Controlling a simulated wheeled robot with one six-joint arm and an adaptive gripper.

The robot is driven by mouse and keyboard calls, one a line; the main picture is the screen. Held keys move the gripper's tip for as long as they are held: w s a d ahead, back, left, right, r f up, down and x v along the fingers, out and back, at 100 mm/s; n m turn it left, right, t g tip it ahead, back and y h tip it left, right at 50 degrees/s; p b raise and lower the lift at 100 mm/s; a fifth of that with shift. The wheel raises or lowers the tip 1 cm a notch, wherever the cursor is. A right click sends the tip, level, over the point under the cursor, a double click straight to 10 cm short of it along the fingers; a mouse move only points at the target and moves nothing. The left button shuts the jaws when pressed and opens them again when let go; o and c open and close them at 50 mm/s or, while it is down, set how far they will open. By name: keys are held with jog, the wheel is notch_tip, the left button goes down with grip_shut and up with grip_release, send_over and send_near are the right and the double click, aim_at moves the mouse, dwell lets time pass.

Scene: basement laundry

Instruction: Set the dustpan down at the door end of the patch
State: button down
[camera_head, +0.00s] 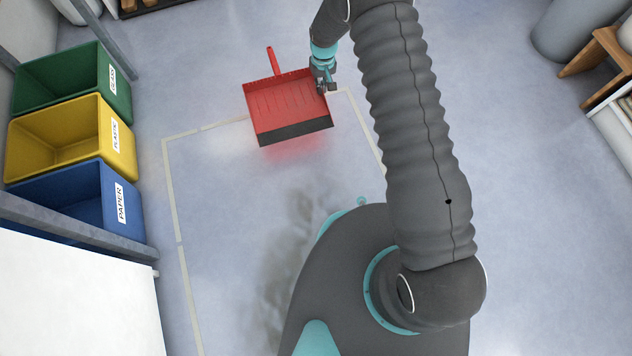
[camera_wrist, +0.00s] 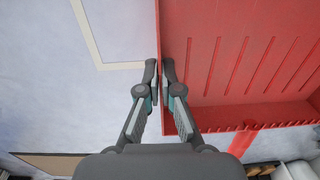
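The red dustpan (camera_head: 285,97) is over the far edge of the taped patch, its handle (camera_head: 272,60) pointing away and its dark front lip (camera_head: 296,132) toward my base. My gripper (camera_head: 325,88) is at its right side wall. In the wrist view, my gripper's fingers (camera_wrist: 159,72) pinch the wall of the dustpan (camera_wrist: 235,60) from both sides. A red tint shows on the floor by the lip; whether the pan touches the floor I cannot tell. The patch is outlined in pale tape (camera_head: 179,240); the dustpan hides part of its far edge. I cannot identify a door.
A dark dusty smear (camera_head: 290,235) lies inside the patch, partly behind my base. Green (camera_head: 60,85), yellow (camera_head: 60,140) and blue (camera_head: 75,195) bins stand along the left. A wooden stool (camera_head: 598,62) is at the right. The patch's left part is clear.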

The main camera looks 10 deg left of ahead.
jog(key=shift+s+a+f, duration=0.2)
jog(key=shift+s+a, duration=0.1)
jog(key=shift+s, duration=0.1)
send_over(310, 139)
notch_tip(310, 139, down, 7)
jog(key=shift+r, duration=0.2)
jog(key=shift+f+b, duration=0.55)
jog(key=shift+f, duration=1.55)
jog(key=c, duration=1.3)
grip_release()
notch_tip(310, 139, up, 12)
jog(key=shift+w+d+r+p, duration=0.1)
jog(key=shift+r+p, duration=0.05)
jog(key=shift+p, duration=0.65)
